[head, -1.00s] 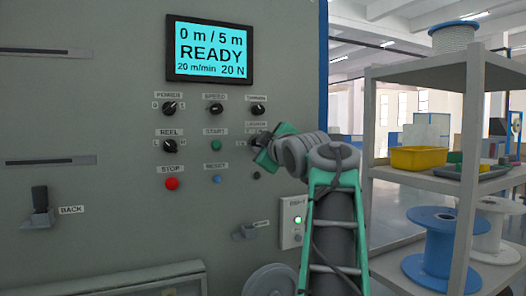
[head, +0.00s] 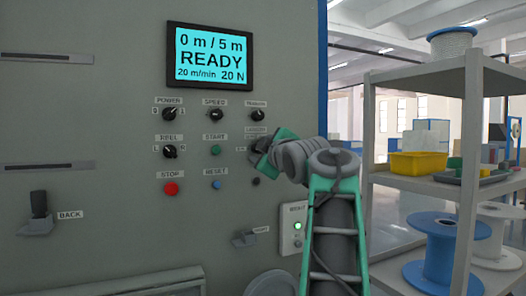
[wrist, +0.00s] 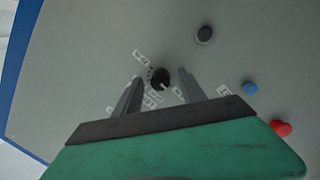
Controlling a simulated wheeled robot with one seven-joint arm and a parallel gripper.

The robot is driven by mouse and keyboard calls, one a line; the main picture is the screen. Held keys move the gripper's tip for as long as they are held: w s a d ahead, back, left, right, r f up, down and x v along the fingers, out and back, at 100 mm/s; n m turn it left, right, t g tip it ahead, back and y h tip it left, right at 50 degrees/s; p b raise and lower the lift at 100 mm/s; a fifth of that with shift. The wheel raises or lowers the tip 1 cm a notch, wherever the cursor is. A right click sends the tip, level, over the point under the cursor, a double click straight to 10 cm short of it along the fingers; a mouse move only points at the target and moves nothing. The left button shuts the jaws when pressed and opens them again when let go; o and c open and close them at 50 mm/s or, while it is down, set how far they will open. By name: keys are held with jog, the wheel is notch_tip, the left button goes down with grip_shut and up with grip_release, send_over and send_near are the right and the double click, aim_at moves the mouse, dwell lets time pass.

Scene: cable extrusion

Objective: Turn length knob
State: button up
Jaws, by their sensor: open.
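The length knob (wrist: 160,78) is a round black knob with a light mark on the machine's grey panel. In the wrist view it sits between my two open fingers, with a gap on each side. How deep the fingers reach along it cannot be told. In the head view my gripper (head: 261,152) is at the right-hand knob of the middle row and hides most of it. A small label (head: 256,130) shows just above, too small to read surely.
A dark button (wrist: 204,34), the blue reset button (head: 216,185) and the red stop button (head: 171,189) are close by. The tension knob (head: 257,115) is just above. The screen (head: 209,55) reads 0 m / 5 m, READY. A shelf (head: 420,180) stands at right.

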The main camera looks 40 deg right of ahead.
jog(key=v, duration=0.8)
